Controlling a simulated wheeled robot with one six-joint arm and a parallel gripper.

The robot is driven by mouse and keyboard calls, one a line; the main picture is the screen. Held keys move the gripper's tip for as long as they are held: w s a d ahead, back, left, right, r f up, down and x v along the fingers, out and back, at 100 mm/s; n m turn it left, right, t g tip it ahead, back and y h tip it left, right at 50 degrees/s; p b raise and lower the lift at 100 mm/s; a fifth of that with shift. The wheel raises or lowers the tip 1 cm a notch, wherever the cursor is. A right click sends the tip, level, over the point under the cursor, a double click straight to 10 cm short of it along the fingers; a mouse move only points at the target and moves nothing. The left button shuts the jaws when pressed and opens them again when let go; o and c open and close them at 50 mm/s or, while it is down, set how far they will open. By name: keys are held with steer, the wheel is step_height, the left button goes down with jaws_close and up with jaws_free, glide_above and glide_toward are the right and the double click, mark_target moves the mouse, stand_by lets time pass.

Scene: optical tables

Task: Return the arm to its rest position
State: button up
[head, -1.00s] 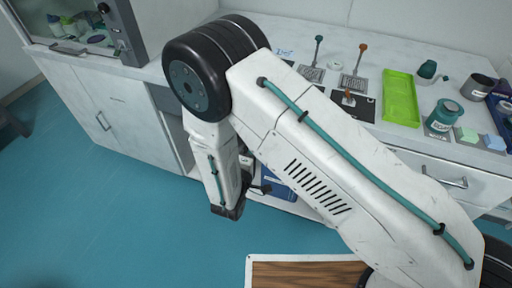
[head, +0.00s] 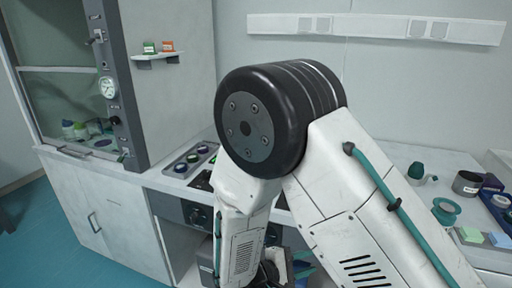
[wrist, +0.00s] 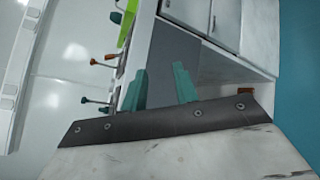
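My white arm (head: 345,195) is folded, with its black elbow joint (head: 262,118) raised in the middle of the head view and the forearm (head: 240,230) hanging down in front of the counter. My gripper (wrist: 159,75) shows in the wrist view as two teal fingers standing apart. It is open, with nothing visible between the fingers. In the head view the gripper is largely hidden low behind the forearm.
A fume hood (head: 62,70) stands at the left. A teal jar (head: 446,211), a dark mug (head: 467,183) and coloured blocks (head: 499,239) stand on the counter at the right. Rods with teal and orange knobs (wrist: 104,62) show in the wrist view. Blue floor lies at the left.

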steer(key=s+d+r+m+g+y, duration=0.2)
steer(key=s+d+r+m+y, duration=0.4)
steer(key=s+r, duration=0.4)
steer(key=s+d+r+m+g+y, duration=0.3)
steer(key=s+d+r+m+y, duration=0.3)
steer(key=s+r, duration=0.4)
steer(key=shift+d+r+m+y, duration=0.3)
steer(key=shift+d+r+y, duration=0.7)
steer(key=shift+r, duration=2)
